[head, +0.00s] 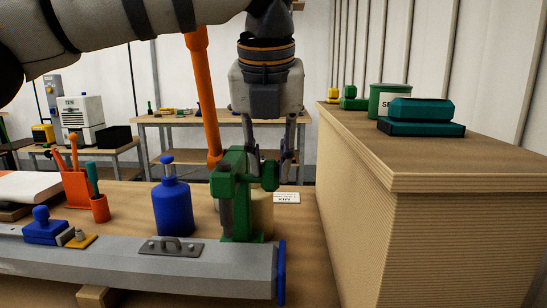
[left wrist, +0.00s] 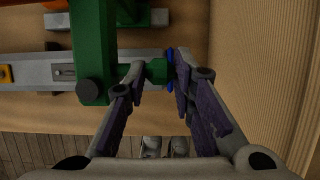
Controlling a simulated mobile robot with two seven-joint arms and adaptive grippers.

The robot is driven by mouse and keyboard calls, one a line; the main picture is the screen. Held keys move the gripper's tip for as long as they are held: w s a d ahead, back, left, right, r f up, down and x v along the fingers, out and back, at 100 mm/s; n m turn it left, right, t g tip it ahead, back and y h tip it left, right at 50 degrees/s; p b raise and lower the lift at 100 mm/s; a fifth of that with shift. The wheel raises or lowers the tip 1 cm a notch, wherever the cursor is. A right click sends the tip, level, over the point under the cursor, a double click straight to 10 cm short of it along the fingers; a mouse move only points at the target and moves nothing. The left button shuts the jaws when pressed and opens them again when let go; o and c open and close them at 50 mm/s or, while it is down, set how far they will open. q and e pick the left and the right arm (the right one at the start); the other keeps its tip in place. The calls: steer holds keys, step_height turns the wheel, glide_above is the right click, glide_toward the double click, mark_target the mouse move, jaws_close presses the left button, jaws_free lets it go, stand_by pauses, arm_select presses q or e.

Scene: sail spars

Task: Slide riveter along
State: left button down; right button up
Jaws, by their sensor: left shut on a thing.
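The green riveter (head: 236,196) stands upright at the right end of the grey spar (head: 150,270), close to the spar's blue end cap (head: 281,272). In the left wrist view the riveter (left wrist: 92,50) lies across the spar (left wrist: 30,73). My left gripper (head: 270,158) comes down from above at the riveter's right side. In the left wrist view its fingers (left wrist: 157,75) close around a green block projecting from the riveter. The fingers hide part of the blue end cap. My right gripper is in neither view.
A tall ribbed cabinet (head: 450,240) bounds the right side.

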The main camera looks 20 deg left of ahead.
mark_target(228, 165)
arm_select(q)
steer(key=shift+s+a, duration=0.25)
steer(key=shift+a, duration=0.75)
steer(key=shift+s+a, duration=0.3)
steer(key=shift+a, duration=0.75)
steer(key=shift+s+a, duration=0.25)
steer(key=shift+a, duration=0.75)
steer(key=c, duration=1.3)
jaws_free()
steer(key=shift+f, duration=0.1)
steer(key=v, duration=1.2)
